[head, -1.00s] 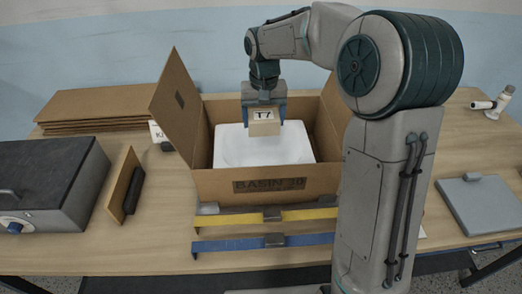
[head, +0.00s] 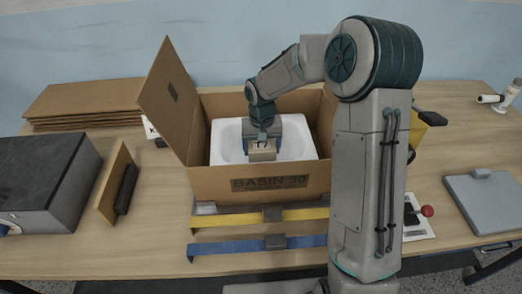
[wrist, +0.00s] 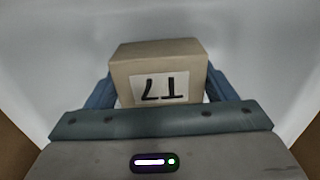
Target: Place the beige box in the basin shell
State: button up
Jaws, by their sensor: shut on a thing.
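The beige box (head: 262,155) has a white label reading "T7" and is held between the fingers of my gripper (head: 263,146). The white basin shell (head: 228,143) sits inside an open cardboard carton (head: 215,183) marked "BASIN 30". My gripper and the beige box are down inside the basin's hollow. In the wrist view the beige box (wrist: 160,72) is between the blue fingers, with the white basin (wrist: 50,60) around it. Whether the box's underside touches the basin floor is hidden.
The carton's left flap (head: 168,95) stands up. Yellow (head: 240,220) and blue (head: 240,245) straps lie in front of the carton. A dark grey case (head: 45,175) and an upright cardboard piece (head: 117,180) stand left. Flat cardboard (head: 85,102) lies back left; a grey pad (head: 488,200) lies right.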

jog(key=shift+f, duration=0.95)
jog(key=shift+f, duration=0.1)
jog(key=o, duration=1.1)
